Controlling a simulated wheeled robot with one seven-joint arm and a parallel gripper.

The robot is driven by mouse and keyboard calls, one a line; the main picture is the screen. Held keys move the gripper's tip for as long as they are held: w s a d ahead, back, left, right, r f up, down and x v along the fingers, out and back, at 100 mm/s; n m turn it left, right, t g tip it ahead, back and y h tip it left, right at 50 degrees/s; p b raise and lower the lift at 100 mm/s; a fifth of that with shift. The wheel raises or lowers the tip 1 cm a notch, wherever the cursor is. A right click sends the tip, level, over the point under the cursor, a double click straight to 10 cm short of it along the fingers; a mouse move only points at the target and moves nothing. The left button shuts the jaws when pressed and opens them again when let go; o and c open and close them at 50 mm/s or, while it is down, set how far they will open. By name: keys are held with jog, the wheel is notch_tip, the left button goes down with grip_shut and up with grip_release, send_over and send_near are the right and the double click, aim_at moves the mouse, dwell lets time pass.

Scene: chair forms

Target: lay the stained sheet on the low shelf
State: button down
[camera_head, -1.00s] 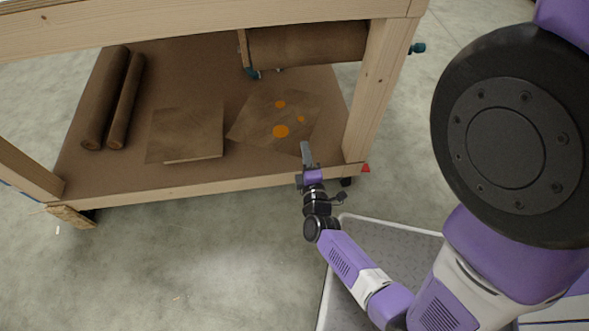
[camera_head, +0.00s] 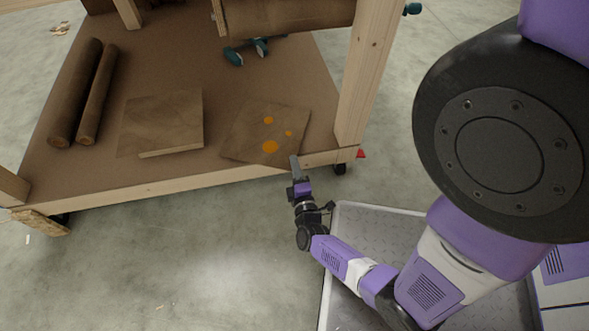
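The stained sheet (camera_head: 251,138) is a brown square with several orange spots. It is over the front right part of the low shelf (camera_head: 190,176), near the right front post, with its near corner at the shelf's front edge. My gripper (camera_head: 295,166) is at that corner, just in front of the edge, and appears shut on it. The fingers are small, and their gap is not clear. I cannot tell whether the whole sheet touches the shelf or is slightly raised.
A flat brown stack (camera_head: 170,118) lies left of the sheet. Two brown rolls (camera_head: 76,92) lie at the shelf's left. A large roll (camera_head: 285,15) hangs above the back, with teal clamps (camera_head: 255,50) below it. The right front post (camera_head: 362,75) stands close to the sheet.

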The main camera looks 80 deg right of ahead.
jog(key=shift+f, duration=0.7)
jog(key=c, duration=2.1)
grip_release()
jog(key=o, duration=0.4)
